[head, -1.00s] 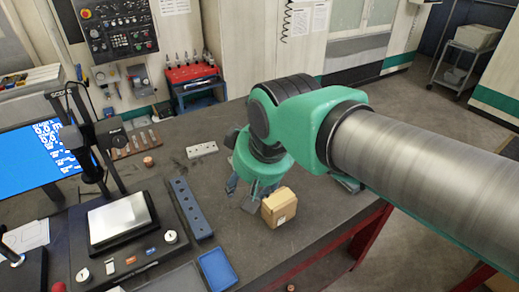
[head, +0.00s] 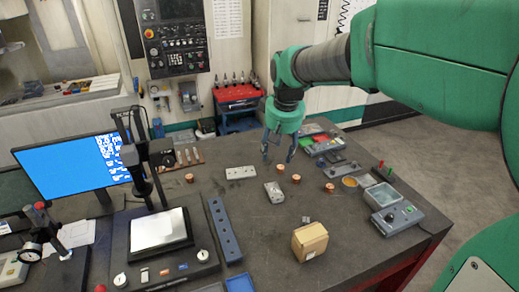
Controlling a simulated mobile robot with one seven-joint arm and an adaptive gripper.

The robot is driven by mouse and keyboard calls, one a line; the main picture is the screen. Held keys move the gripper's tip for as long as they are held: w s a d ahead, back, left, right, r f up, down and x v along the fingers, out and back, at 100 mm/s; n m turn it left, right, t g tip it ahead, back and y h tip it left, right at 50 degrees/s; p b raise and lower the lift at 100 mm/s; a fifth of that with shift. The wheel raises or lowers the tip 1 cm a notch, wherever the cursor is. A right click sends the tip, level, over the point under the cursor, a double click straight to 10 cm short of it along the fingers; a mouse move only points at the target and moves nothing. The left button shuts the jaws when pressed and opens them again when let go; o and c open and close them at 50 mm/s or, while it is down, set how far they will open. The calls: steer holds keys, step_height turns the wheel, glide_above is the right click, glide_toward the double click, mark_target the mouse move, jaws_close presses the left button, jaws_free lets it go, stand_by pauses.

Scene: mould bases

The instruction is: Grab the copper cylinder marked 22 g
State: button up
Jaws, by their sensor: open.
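Several small copper cylinders stand on the dark table in the head view. One (head: 189,178) is at the left, near the wooden strip. Two stand close together near the middle, one behind (head: 281,169) and one in front (head: 296,178). Another (head: 329,187) is farther right. Their markings are too small to read, so I cannot tell which is 22 g. My gripper (head: 278,157) points down, open and empty, above or behind the middle pair; its exact height is unclear.
A cardboard box (head: 310,241) stands at the front. Two pale metal blocks lie near the middle, one left (head: 240,172) and one in front of the gripper (head: 274,192). A long blue holed bar (head: 224,229) lies left. Small devices (head: 397,217) crowd the right edge.

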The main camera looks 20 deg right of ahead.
steer(key=w+d+f+g+p, duration=0.1)
steer(key=w+d+f+p, duration=0.15)
steer(key=w+d, duration=0.5)
steer(key=g+p, duration=0.2)
steer(key=p, duration=0.4)
glide_above(297, 177)
step_height(297, 177, down, 22)
steer(key=shift+w+f+n+y, duration=0.15)
steer(key=shift+f+n+y, duration=0.15)
steer(key=shift+n, duration=0.1)
steer(key=shift+a, duration=0.1)
steer(key=shift+f+p, duration=0.45)
steer(key=shift+f, duration=3.8)
steer(key=shift+f, duration=0.1)
steer(key=shift+f+p, duration=0.65)
steer(key=shift+f, duration=1.85)
